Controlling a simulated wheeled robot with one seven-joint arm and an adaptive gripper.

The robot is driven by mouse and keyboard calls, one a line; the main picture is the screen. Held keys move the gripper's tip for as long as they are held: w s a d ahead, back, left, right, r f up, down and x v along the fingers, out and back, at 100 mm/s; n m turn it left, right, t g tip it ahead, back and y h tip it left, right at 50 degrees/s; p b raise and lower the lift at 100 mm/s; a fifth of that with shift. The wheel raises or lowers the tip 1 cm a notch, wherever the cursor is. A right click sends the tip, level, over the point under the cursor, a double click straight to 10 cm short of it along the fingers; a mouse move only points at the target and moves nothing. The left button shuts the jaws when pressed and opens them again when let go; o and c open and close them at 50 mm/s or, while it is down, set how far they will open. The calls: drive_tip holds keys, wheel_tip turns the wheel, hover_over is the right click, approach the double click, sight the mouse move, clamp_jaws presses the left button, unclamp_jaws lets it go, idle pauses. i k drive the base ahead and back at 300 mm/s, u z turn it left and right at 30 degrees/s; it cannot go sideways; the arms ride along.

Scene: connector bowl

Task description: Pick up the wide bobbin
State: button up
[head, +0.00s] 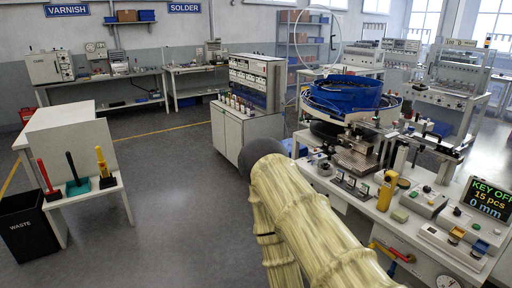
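I cannot pick out the wide bobbin for certain. Several small spool-like pieces (237,104) stand on top of the white cabinet (240,132) in the middle, too small to tell apart. My arm, in a pale yellow cover, rises from the bottom middle and ends in view at a dark grey rounded part. My gripper is not in view, so its state does not show.
A workbench with a blue bowl feeder (345,92) and small devices fills the right. A display (486,199) reads "KEY OFF 15 pcs 0 mm". A white stand (68,140) and a black waste bin (30,228) are at left. The grey floor between is clear.

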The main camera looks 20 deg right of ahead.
sight(325, 165)
drive_tip(key=z, duration=0.05)
drive_tip(key=i, duration=3.95)
drive_tip(key=z, duration=2.2)
